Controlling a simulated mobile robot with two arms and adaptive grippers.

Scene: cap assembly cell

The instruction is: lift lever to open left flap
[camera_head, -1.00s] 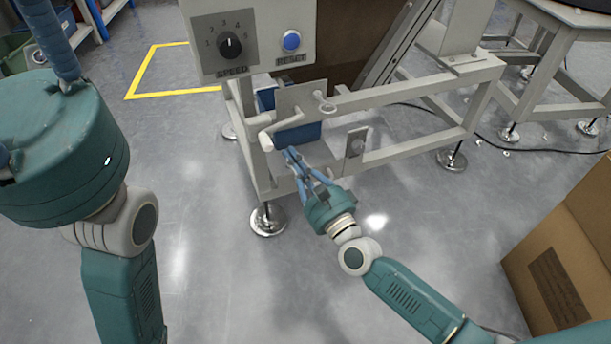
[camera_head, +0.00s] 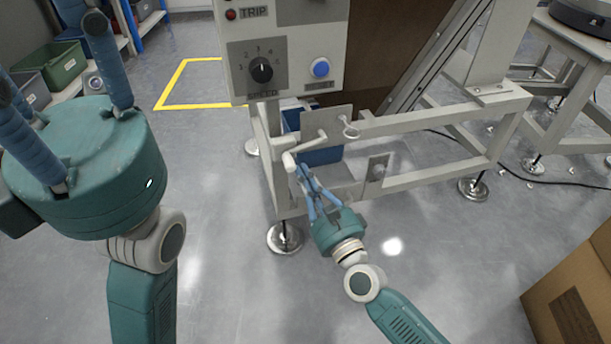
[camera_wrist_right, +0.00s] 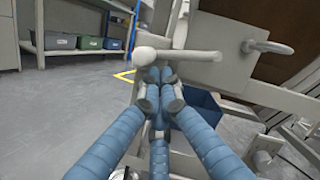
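The lever (camera_head: 305,147) is a pale rod with a rounded white knob, on the near left of the machine frame. It also shows in the right wrist view (camera_wrist_right: 190,60), running across just beyond my fingertips. A flat grey plate (camera_head: 328,122), which may be the left flap, stands behind it; it shows in the wrist view too (camera_wrist_right: 207,35). My right gripper (camera_head: 302,172) has its blue fingers drawn together, tips just below the lever near its knob. No gap shows clearly, and contact cannot be told. My left gripper (camera_head: 62,75) is raised at the left, fingers spread and empty.
A second pale rod end (camera_head: 351,132) sits right of the lever. A blue bin (camera_head: 322,156) is inside the frame. The control panel (camera_head: 290,60) is above. A cardboard box (camera_head: 575,290) stands at lower right. The floor in front of the frame is clear.

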